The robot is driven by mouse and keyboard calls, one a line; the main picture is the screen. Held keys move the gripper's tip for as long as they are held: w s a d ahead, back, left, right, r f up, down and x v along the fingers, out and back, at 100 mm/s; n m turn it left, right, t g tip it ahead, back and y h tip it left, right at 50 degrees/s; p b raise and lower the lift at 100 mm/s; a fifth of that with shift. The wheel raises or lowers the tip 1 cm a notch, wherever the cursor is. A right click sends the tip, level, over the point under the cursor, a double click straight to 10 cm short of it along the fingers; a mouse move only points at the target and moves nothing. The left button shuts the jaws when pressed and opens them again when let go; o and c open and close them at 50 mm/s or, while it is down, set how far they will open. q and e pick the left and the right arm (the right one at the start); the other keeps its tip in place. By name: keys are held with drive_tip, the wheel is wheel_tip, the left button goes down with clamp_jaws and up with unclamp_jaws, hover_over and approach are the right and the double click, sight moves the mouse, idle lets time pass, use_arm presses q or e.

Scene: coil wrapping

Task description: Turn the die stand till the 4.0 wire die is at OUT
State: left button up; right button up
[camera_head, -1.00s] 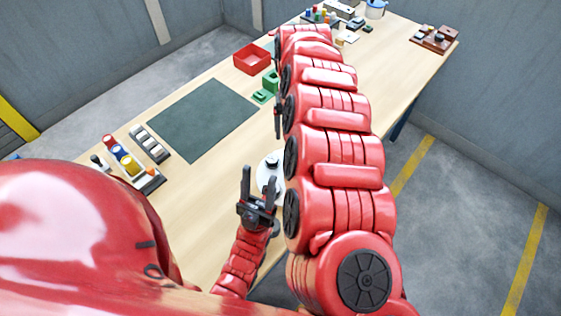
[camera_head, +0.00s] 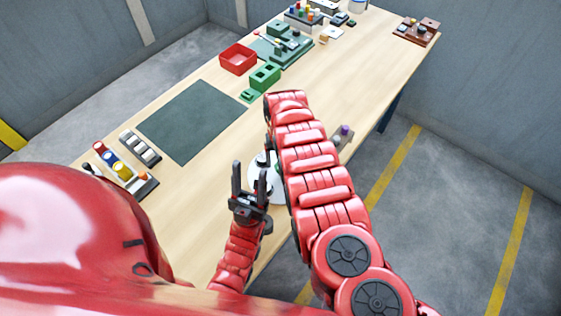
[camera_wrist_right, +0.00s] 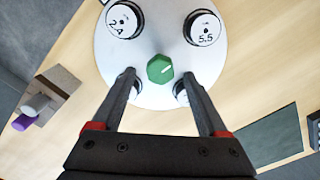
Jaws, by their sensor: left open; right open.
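The die stand is a white round plate (camera_wrist_right: 150,42) with a green hexagonal knob (camera_wrist_right: 160,69) at its middle. A die marked 2.4 (camera_wrist_right: 123,20) is at the upper left of the plate and one marked 5.5 (camera_wrist_right: 202,28) at the upper right. Two more dies are mostly behind my fingers, labels hidden. I cannot read a 4.0 label or see an OUT mark. My right gripper (camera_wrist_right: 159,76) is open, its fingers to either side of the knob in the picture; contact cannot be told. My left gripper (camera_head: 249,184) is open and empty, beside the plate (camera_head: 262,192).
A dark green mat (camera_head: 195,122) lies left of my right arm. A rack with coloured pieces (camera_head: 122,168) stands at the table's left end. A red tray (camera_head: 238,58) and green blocks (camera_head: 264,77) stand farther back. A holder with a purple piece (camera_wrist_right: 37,102) is near the stand.

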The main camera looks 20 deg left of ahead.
drive_tip(key=shift+f, duration=1.1)
clamp_jaws()
idle(0.7)
